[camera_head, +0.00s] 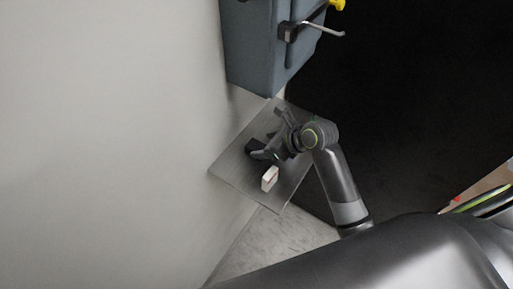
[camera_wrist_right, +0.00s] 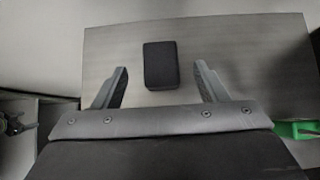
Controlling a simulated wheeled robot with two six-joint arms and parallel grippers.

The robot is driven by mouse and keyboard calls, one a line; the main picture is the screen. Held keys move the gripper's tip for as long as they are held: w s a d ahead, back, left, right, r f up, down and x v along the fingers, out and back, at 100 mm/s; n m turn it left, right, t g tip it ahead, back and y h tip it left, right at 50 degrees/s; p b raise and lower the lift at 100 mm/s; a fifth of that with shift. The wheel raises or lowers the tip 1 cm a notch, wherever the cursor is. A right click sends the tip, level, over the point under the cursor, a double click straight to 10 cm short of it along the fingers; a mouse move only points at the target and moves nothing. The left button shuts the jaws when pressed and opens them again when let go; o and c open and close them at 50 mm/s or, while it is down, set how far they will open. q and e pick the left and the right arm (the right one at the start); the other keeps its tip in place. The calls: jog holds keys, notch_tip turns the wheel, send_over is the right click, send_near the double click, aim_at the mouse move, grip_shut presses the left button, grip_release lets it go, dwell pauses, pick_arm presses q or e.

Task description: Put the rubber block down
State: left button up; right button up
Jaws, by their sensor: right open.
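The rubber block looks like the small black block (camera_wrist_right: 161,75), lying on a grey wood-grained top (camera_wrist_right: 250,50) in the right wrist view. My right gripper (camera_wrist_right: 160,67) is open, with one finger on each side of the block and a gap showing on both sides. In the head view the right gripper (camera_head: 262,152) is over the small top (camera_head: 233,170), and the dark block (camera_head: 254,144) is partly hidden beside the fingers.
A blue-grey cabinet (camera_head: 248,45) with a hook-like metal part (camera_head: 318,29) stands behind. A pale wall (camera_head: 110,120) is at left. A green thing (camera_wrist_right: 298,130) shows at the right in the wrist view.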

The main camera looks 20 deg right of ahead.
aim_at(257, 145)
jog(key=shift+w+a+f, duration=0.25)
jog(key=shift+f, duration=0.15)
jog(key=shift+p+x, duration=0.75)
jog(key=shift+x, duration=1.35)
jog(key=shift+d+f, duration=0.1)
jog(key=c, duration=1.2)
